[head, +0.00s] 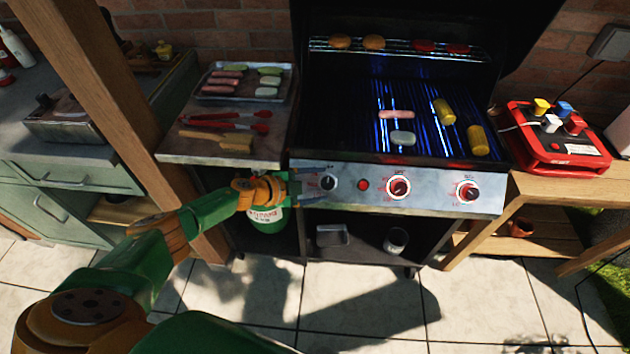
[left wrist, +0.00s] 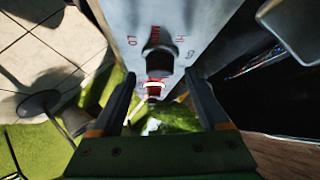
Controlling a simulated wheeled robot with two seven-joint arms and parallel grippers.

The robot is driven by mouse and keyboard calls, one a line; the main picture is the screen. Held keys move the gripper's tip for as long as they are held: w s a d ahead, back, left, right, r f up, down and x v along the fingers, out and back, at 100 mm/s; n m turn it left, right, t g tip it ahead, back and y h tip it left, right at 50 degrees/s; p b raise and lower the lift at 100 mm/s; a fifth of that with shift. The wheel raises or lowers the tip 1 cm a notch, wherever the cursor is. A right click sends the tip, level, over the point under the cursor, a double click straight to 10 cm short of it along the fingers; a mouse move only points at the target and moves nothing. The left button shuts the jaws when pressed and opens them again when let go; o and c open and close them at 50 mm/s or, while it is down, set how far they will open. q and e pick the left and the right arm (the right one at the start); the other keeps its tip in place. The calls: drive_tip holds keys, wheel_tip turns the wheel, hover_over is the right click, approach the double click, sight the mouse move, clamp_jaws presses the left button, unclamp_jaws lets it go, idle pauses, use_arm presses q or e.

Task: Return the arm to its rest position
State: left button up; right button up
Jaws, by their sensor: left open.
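My left arm, green and orange, reaches in from the left in the head view. Its gripper (head: 312,184) is at the left end of the grill's front panel (head: 432,192), around or just in front of the black left knob (head: 328,183). In the left wrist view the two fingers (left wrist: 160,108) are apart, with the dark knob (left wrist: 158,60) beyond and between them. I cannot tell whether the fingers touch it. The gripper holds nothing that I can see. My right gripper is not in view.
The grill holds a sausage (head: 396,114), corn (head: 478,140) and other food. A tray (head: 246,94) and red tongs (head: 228,120) lie on the left shelf. A red case (head: 560,150) is on the right wooden table. A wooden post (head: 110,100) stands close by my left arm.

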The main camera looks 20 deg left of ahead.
use_arm(q)
drive_tip(key=v, duration=0.5)
drive_tip(key=shift+p, duration=0.35)
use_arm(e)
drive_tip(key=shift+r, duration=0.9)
